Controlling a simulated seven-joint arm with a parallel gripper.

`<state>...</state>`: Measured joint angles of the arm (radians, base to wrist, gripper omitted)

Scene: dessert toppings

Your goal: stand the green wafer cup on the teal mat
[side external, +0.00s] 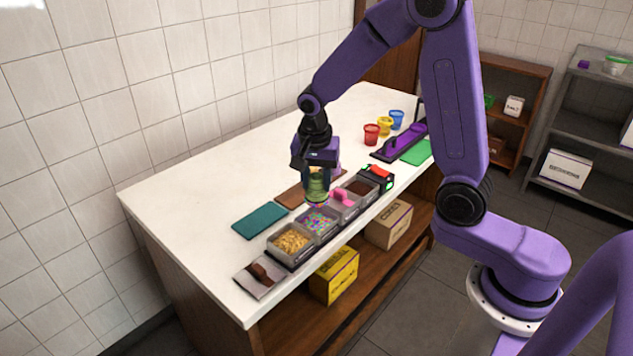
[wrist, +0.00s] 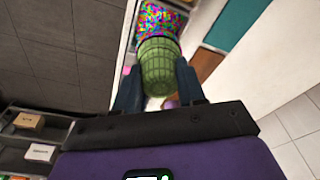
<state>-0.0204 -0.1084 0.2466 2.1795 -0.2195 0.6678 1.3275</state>
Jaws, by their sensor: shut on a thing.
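The green wafer cup (side external: 317,185) is ribbed and hangs in my gripper (side external: 317,170), above the topping bins' back edge. In the wrist view the cup (wrist: 158,68) sits between the two dark fingers (wrist: 158,85), which are shut on it. Rainbow sprinkles (wrist: 160,20) show beyond the cup's far end; I cannot tell whether any are in the cup. The teal mat (side external: 259,221) lies flat and bare on the counter, left of the cup. It also shows at the top of the wrist view (wrist: 236,22).
A row of bins holds yellow bits (side external: 291,241), sprinkles (side external: 318,223), something pink (side external: 343,197) and dark topping. A brown mat (side external: 291,196) lies beside the teal one. Red (side external: 371,133), yellow and blue cups stand at the back. The counter's left part is clear.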

